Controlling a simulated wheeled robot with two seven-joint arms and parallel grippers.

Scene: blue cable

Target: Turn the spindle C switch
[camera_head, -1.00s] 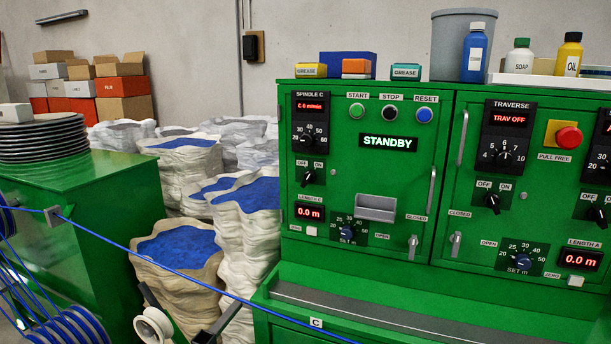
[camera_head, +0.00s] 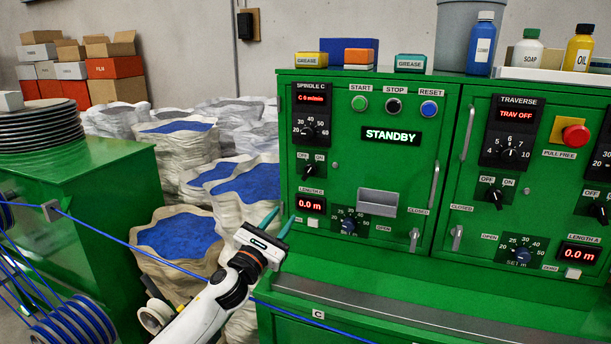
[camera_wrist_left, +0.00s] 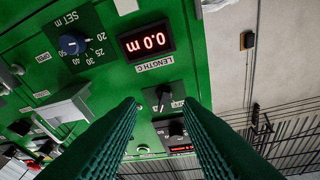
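The spindle C switch (camera_head: 311,171) is a small black knob under OFF and ON labels on the left of the green cabinet. It sits below the SPINDLE C dial and above the LENGTH C display. I cannot tell clearly which label it points to. My left gripper (camera_head: 278,219) is below and left of the switch, its two teal fingers apart and empty. In the left wrist view, the switch (camera_wrist_left: 163,97) appears between the open fingertips (camera_wrist_left: 160,104), beyond them and not touched. My right gripper is not in view.
The LENGTH C display (camera_head: 311,204) reads 0.0 m, with a SET dial (camera_head: 348,226) beside it. A door handle (camera_head: 433,186) juts out to the right. A blue cable (camera_head: 130,243) crosses behind my left arm. Sacks (camera_head: 180,237) stand left of the cabinet.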

